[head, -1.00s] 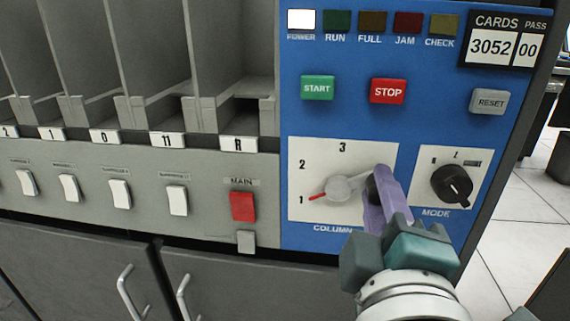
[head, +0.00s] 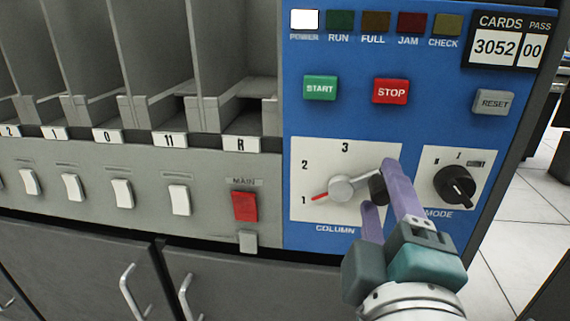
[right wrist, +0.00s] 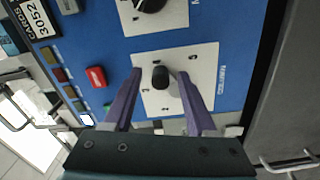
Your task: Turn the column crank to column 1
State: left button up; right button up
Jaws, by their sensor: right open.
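The column crank (head: 341,190) is a grey hub on a white dial plate (head: 304,150) marked 1, 2 and 3. Its red pointer (head: 320,197) points at the 1 on the left. Its arm reaches right to a black knob (head: 378,189). My right gripper (head: 379,184) is open at the knob, with one purple finger on its upper right side and the other lower left. In the right wrist view, the knob (right wrist: 160,77) shows between the spread fingers (right wrist: 158,83). I cannot tell whether they touch it. My left gripper is not in view.
The black mode knob (head: 455,185) sits close to the right of the gripper. The start button (head: 320,88), stop button (head: 391,91) and reset button (head: 493,102) are above. A red main switch (head: 244,206) and several white switches are to the left.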

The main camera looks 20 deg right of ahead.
jog(key=v, duration=0.9)
